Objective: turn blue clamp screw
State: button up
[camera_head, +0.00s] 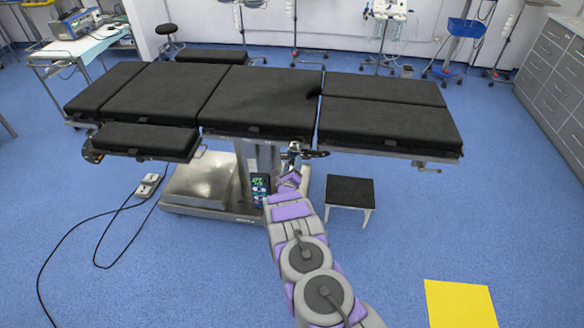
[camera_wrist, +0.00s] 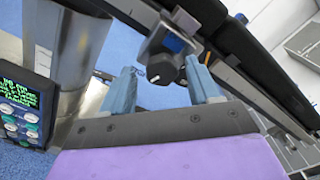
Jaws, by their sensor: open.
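The clamp screw is a dark round knob (camera_wrist: 162,68) with a white mark on its face, in the upper middle of the wrist view. A grey clamp body with a blue patch (camera_wrist: 173,43) sits just above it, on the rail under the table edge. My gripper (camera_wrist: 163,82) is open, its two blue-grey fingers to the left and right of the knob. I cannot tell whether either finger touches it. In the head view my gripper (camera_head: 291,158) is small at the front edge of the operating table (camera_head: 262,100), and the knob cannot be made out there.
A handheld control with a green-lit screen (camera_wrist: 20,98) hangs at the left of the wrist view, beside the metal column (camera_wrist: 78,60). A black-topped stool (camera_head: 350,191) stands right of my arm. Cables (camera_head: 95,235) lie on the floor at left.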

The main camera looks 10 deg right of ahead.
jog(key=shift+w, duration=0.1)
jog(key=c, duration=1)
